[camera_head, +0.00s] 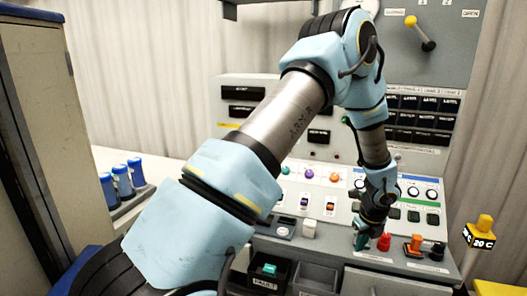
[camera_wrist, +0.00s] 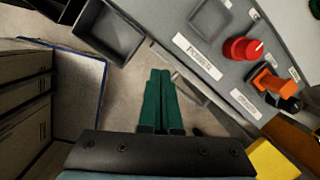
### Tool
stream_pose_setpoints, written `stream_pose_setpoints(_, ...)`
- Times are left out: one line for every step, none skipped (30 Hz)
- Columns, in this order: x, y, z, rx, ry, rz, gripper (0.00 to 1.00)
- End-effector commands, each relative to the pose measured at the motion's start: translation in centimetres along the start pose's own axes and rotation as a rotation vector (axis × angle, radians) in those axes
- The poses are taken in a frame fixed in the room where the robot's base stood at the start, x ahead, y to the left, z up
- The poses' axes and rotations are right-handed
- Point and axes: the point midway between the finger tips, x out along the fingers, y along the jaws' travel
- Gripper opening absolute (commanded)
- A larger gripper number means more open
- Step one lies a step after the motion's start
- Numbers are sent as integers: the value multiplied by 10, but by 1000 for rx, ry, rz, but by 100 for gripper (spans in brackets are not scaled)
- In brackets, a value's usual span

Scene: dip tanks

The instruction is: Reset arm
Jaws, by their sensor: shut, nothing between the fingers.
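My arm reaches across the head view from the lower left, up over an elbow and down to the control panel. My gripper (camera_head: 361,240) points down at the front of the panel, left of a red knob (camera_head: 384,242). In the wrist view my gripper (camera_wrist: 160,72) shows two green fingers side by side, closed together with nothing held. The red knob also shows in the wrist view (camera_wrist: 243,50), to the right of the fingers and apart from them.
An orange handle (camera_head: 414,243) and a black knob (camera_head: 437,251) stand right of the red knob. Open grey bins (camera_head: 316,277) sit below the panel edge. Blue-capped tubes (camera_head: 122,180) stand at left. A yellow block (camera_head: 480,231) is at right.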

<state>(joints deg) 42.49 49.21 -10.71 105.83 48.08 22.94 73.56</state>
Motion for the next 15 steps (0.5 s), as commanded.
stream_pose_setpoints(-19, 28, 27, -187, -6, 15, 0)
stream_pose_setpoints(-29, 45, 38, -302, -7, 25, 0)
stream_pose_setpoints(-42, 67, 53, -458, -9, 37, 0)
stream_pose_setpoints(-52, 85, 62, -576, -10, 46, 0)
stream_pose_setpoints(-62, 102, 70, -696, -12, 55, 0)
stream_pose_setpoints(-75, 127, 80, -861, -15, 66, 0)
stream_pose_setpoints(-85, 146, 85, -984, -18, 74, 0)
stream_pose_setpoints(-94, 164, 89, -1107, -20, 81, 0)
stream_pose_setpoints(-106, 188, 93, -1272, -24, 90, 0)
stream_pose_setpoints(-115, 206, 95, -1397, -26, 95, 0)
stream_pose_setpoints(-124, 223, 95, -1522, -29, 100, 0)
stream_pose_setpoints(-135, 246, 94, -1687, -31, 105, 0)
stream_pose_setpoints(-143, 262, 93, -1810, -33, 108, 0)
stream_pose_setpoints(-151, 277, 90, -1929, -34, 111, 0)
stream_pose_setpoints(-160, 295, 85, -2079, -34, 114, 0)
